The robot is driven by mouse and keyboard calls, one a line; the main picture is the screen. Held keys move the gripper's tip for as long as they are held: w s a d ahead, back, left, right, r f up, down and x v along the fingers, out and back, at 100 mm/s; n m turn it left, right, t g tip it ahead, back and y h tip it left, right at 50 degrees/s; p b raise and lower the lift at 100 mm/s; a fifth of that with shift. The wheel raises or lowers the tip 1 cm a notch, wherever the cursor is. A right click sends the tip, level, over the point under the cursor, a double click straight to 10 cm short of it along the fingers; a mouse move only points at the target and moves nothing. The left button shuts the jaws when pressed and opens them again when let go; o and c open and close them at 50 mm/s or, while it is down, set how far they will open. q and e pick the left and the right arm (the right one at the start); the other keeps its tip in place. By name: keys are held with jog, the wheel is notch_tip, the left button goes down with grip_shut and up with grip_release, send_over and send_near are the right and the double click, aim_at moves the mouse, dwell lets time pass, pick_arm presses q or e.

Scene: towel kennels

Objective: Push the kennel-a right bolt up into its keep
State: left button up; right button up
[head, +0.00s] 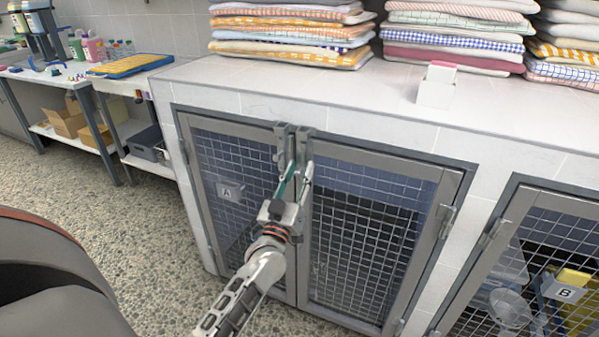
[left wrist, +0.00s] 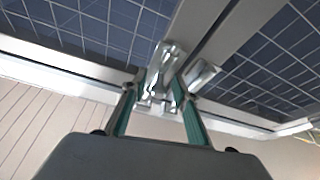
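Kennel A has two mesh doors with grey frames, and a plate marked A (head: 230,191) on the left door. At the top, where the doors meet, are two grey metal bolts side by side, the left bolt (head: 281,131) and the right bolt (head: 305,134). My left gripper (head: 294,165) reaches up to the bolts, its fingers apart. In the left wrist view, the teal-padded fingers (left wrist: 158,98) straddle shiny bolt hardware (left wrist: 165,62); a second shiny piece (left wrist: 202,75) lies beside the right finger. Contact is unclear, and the fingers partly hide the bolts. My right gripper is out of view.
A tiled counter (head: 390,105) above the kennel bears folded towel stacks (head: 285,35) and a small white box (head: 437,86). Kennel B (head: 540,215) is at the right. A side table (head: 60,75) stands at the left. The floor (head: 135,240) left of the kennel is clear.

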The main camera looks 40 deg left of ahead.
aim_at(302, 153)
pick_arm(q)
grip_shut()
jog(key=shift+r, duration=0.4)
notch_tip(302, 153, up, 2)
jog(key=shift+r+p, duration=0.25)
jog(key=shift+p, duration=0.8)
jog(key=shift+r+p, duration=0.5)
jog(key=shift+p, duration=0.1)
jog(key=shift+f, duration=0.1)
jog(key=shift+o, duration=0.3)
grip_release()
jog(key=shift+f, duration=0.2)
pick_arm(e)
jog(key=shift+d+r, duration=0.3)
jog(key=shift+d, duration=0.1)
pick_arm(q)
jog(key=shift+s+d+f, duration=0.15)
jog(key=shift+s+f, duration=0.1)
jog(key=shift+s, duration=0.1)
jog(key=v, duration=1.1)
jog(key=shift+r, duration=0.15)
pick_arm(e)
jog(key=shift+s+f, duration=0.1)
